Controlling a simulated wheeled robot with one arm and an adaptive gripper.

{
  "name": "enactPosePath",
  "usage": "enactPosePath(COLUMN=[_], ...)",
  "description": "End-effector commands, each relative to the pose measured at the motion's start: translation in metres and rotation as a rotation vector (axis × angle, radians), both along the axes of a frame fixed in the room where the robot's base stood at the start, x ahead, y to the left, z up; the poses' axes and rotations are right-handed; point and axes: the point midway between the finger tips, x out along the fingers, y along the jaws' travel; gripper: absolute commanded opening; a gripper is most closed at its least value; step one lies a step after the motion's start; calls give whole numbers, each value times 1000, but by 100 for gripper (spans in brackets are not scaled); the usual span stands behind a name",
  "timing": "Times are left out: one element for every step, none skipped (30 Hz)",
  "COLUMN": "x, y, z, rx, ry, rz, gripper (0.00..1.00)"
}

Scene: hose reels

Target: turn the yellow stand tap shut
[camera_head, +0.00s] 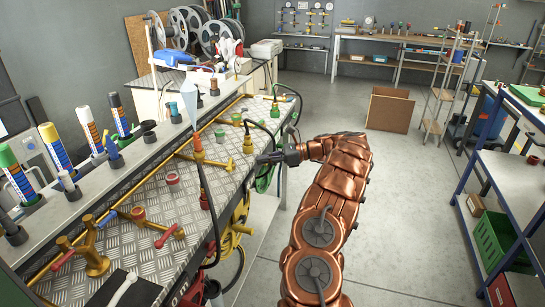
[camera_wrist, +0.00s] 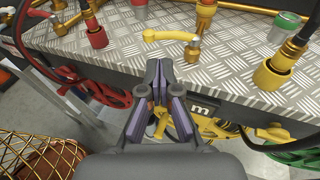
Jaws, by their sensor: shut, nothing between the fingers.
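The yellow stand tap shows in the wrist view as a yellow lever (camera_wrist: 170,36) on a small brass body (camera_wrist: 193,50) near the bench's front edge. The lever lies roughly level and points left from the body. My gripper (camera_wrist: 160,66) is shut and empty, with its fingertips just in front of the lever and a small gap to it in the picture. In the head view my gripper (camera_head: 265,158) reaches over the bench edge from the right. I cannot clearly pick out the tap there.
The tread-plate bench (camera_head: 150,235) carries pipes and other fittings. A red fitting (camera_wrist: 97,36) stands left of the tap, and a yellow fitting with a black hose (camera_wrist: 272,72) stands right. Hose reels, one yellow (camera_head: 232,232), hang below the edge.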

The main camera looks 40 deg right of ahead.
Motion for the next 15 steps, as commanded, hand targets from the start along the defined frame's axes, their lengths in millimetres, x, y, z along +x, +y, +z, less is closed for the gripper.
enactPosePath(x=[5,8,12,15,18,22,25,28,31,34,37,40,42,44,46], y=[9,12,17,20,24,30,34,38,42,45,48,51,54,56,59], z=[1,0,-2,-3,-4,-5,-7,-8,-9,-10,-11,-12,-13,-13,-14], rx=[7,7,5,3,3,3,5,6,6,5,4,4,2,2,1], ry=[2,2,2,3,3,2,3,4,4,4,3,3,3,2,2], rz=[4,4,2,1,0,1,2,3,2,0,-2,-3,-2,-2,0], gripper=[0,0,0,0,0,0,0,0,0,0,0,0,0,0,0])
